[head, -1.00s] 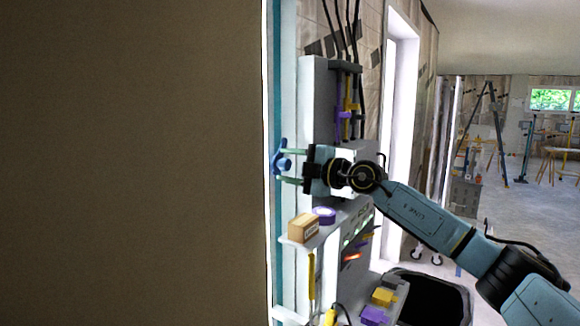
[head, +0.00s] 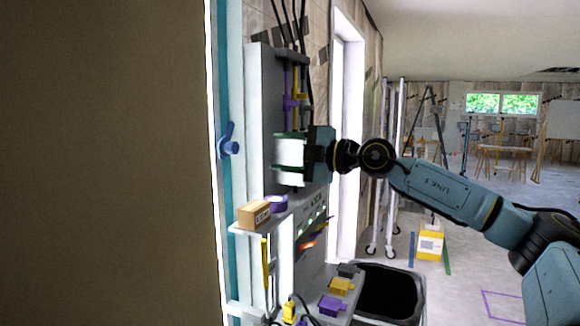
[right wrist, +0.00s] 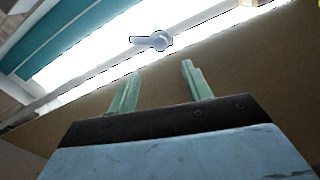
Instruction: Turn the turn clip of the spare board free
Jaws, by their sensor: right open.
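The blue turn clip (head: 228,142) sits on the teal upright strip just right of the large brown board (head: 105,165). Its lever stands nearly upright in the head view, above a round knob. The clip also shows in the right wrist view (right wrist: 152,41), beyond the fingertips. My right gripper (head: 277,160) is open, to the right of the clip and apart from it. In the right wrist view, its two green fingers (right wrist: 160,70) are spread with nothing between them. My left gripper is not in view.
Below the gripper, a shelf carries a cardboard box (head: 254,214) and a purple tape roll (head: 277,203). A grey cabinet (head: 262,100) with cables stands behind. A black bin (head: 392,292) is at lower right. Open floor lies further right.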

